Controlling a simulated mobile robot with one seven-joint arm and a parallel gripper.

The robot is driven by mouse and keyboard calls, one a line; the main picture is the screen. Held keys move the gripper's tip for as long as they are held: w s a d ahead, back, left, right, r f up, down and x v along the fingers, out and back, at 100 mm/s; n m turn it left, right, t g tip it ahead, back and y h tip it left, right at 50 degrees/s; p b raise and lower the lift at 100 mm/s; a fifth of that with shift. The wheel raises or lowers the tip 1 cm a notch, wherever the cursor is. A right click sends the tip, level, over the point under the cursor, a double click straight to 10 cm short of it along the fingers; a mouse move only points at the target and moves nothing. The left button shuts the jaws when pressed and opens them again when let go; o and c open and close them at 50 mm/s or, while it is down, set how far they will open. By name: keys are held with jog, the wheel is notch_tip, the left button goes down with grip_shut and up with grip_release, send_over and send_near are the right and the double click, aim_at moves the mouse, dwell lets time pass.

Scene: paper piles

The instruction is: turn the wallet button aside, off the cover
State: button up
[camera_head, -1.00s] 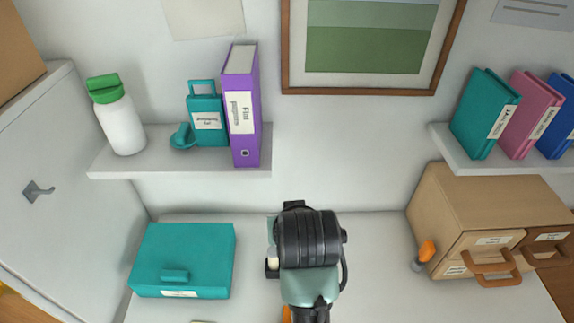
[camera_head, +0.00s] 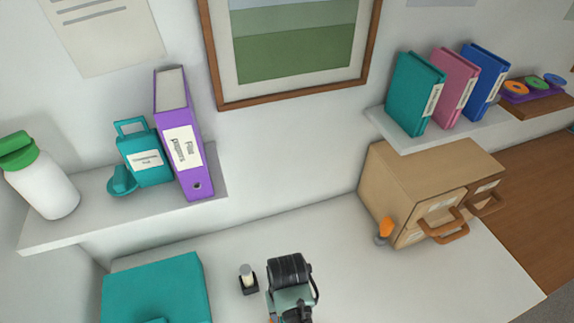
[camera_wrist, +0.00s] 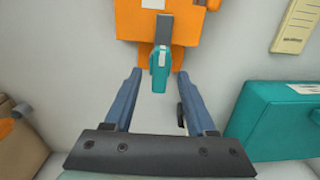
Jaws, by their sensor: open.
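In the wrist view an orange wallet (camera_wrist: 195,28) lies at the top, with a white label. A dark grey strap runs down over its cover to a teal button (camera_wrist: 159,70), which reaches past the wallet's lower edge. My gripper (camera_wrist: 159,76) is open and empty, with one blue finger on each side of the teal button and a gap to it on both sides. I cannot tell how high the fingers are above the desk. In the head view my wrist (camera_head: 289,275) hides the fingers and nearly all of the wallet.
A teal case (camera_head: 157,287) stands left of my arm. A small black holder with a white cylinder (camera_head: 247,279) is just left of my wrist. A beige drawer cabinet (camera_head: 432,190) stands to the right. The desk between wrist and cabinet (camera_head: 345,255) is clear.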

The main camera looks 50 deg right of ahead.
jog(key=shift+f, duration=1.05)
grip_shut()
dwell(0.7)
